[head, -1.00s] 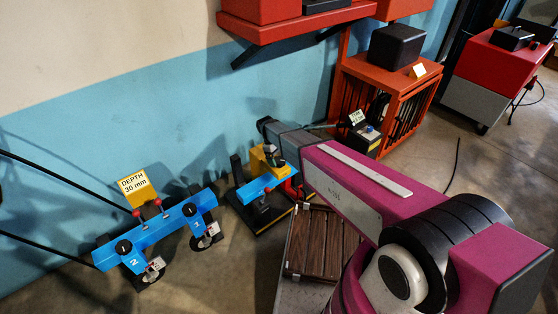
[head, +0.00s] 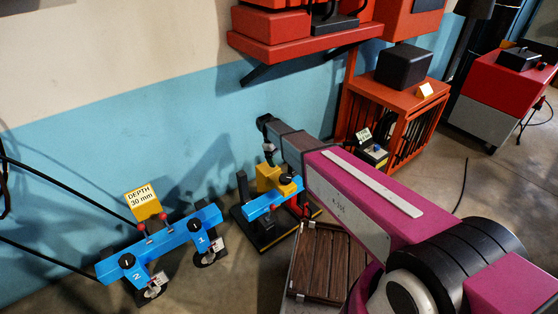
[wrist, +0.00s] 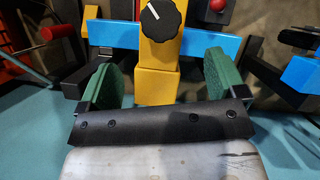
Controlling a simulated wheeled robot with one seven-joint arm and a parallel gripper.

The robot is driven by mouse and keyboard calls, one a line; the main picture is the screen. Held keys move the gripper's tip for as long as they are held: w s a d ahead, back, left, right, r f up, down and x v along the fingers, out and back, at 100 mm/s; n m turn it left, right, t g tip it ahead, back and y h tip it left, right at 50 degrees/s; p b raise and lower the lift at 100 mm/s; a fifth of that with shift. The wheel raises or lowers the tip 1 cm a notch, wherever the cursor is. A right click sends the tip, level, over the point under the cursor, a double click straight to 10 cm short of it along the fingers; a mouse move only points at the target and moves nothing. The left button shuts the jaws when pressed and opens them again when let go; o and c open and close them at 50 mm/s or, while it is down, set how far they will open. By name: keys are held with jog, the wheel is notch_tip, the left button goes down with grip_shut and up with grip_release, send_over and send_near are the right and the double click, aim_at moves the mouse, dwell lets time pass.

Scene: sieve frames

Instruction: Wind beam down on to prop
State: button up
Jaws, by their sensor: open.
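A short blue beam (head: 268,203) stands on a dark base beside a yellow block (head: 270,178) that has a black knob (head: 285,179) on it. In the wrist view the yellow block (wrist: 158,85) rises in front of the blue beam (wrist: 215,45), and its black knob (wrist: 161,20) has a white pointer line. My gripper (wrist: 158,80) is open, with a green pad on each side of the lower yellow block and gaps showing. In the head view my gripper (head: 268,152) is just above the block. I cannot tell which part is the prop.
A longer blue beam (head: 163,241) with knobs marked 1 and 2 stands left, under a yellow sign (head: 144,205) reading DEPTH 30 mm. A slatted brown board (head: 325,262) lies right of the stand. An orange rack (head: 391,112) stands behind by the wall.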

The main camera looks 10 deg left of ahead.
aim_at(285, 178)
jog(key=s+d+m+t+y, duration=0.2)
jog(key=s+d+m+y, duration=0.15)
jog(key=m, duration=0.95)
jog(key=shift+y, duration=0.25)
jog(key=f, duration=0.6)
jog(key=w+f, duration=0.1)
jog(key=f, duration=0.3)
jog(key=shift+d, duration=0.15)
jog(key=c, duration=0.9)
